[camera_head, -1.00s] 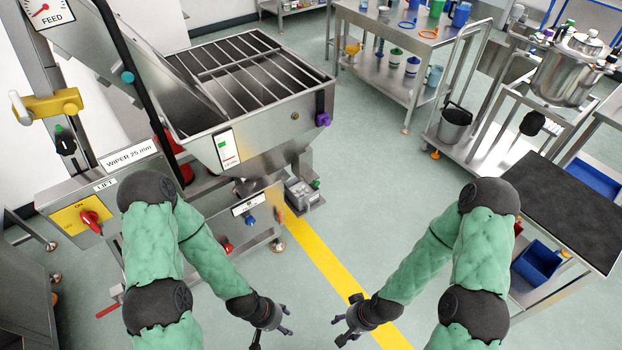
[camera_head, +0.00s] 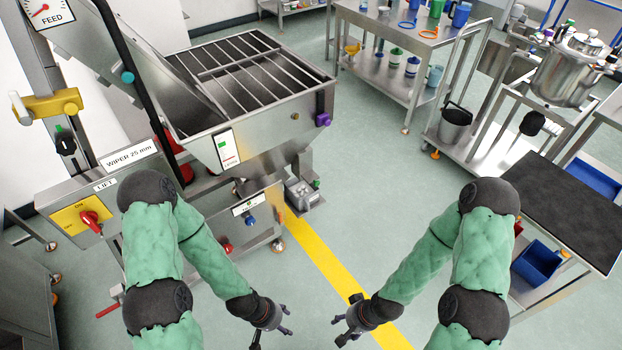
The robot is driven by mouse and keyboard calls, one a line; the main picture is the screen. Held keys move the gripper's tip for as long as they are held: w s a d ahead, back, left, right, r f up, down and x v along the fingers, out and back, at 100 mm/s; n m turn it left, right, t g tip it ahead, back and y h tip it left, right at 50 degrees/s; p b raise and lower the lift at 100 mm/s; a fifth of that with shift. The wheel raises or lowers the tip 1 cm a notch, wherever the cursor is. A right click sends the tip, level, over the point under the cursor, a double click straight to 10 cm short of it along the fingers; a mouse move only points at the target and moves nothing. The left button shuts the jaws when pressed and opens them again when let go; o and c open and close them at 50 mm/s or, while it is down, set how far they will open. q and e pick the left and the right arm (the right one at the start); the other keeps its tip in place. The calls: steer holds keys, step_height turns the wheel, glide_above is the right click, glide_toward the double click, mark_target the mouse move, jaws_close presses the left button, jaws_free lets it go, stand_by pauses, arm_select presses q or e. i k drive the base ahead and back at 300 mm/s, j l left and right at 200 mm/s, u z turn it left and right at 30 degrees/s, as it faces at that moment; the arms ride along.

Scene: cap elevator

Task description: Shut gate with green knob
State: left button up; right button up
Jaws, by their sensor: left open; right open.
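A small green knob (camera_head: 316,184) shows beside a small metal box (camera_head: 303,196) low at the right of the steel hopper (camera_head: 262,128). A gate there is too small to make out, and I cannot tell whether it is open or shut. My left gripper (camera_head: 286,320) is open and empty, low at the bottom middle, well nearer to me than the knob. My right gripper (camera_head: 340,330) is open and empty just to its right. Neither gripper touches anything.
A yellow floor stripe (camera_head: 325,258) runs from the hopper toward my grippers. A control box with a red switch (camera_head: 90,222) stands at the left. A black-topped bench (camera_head: 570,205) and a cart (camera_head: 480,150) stand at the right. The middle floor is clear.

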mark_target(310, 176)
steer(key=i+l+u, duration=0.1)
steer(key=i+u, duration=0.25)
steer(key=i+l+u, duration=0.2)
steer(key=i+u, duration=0.2)
steer(key=i+l+u, duration=0.35)
steer(key=k+j, duration=0.05)
steer(key=j, duration=0.05)
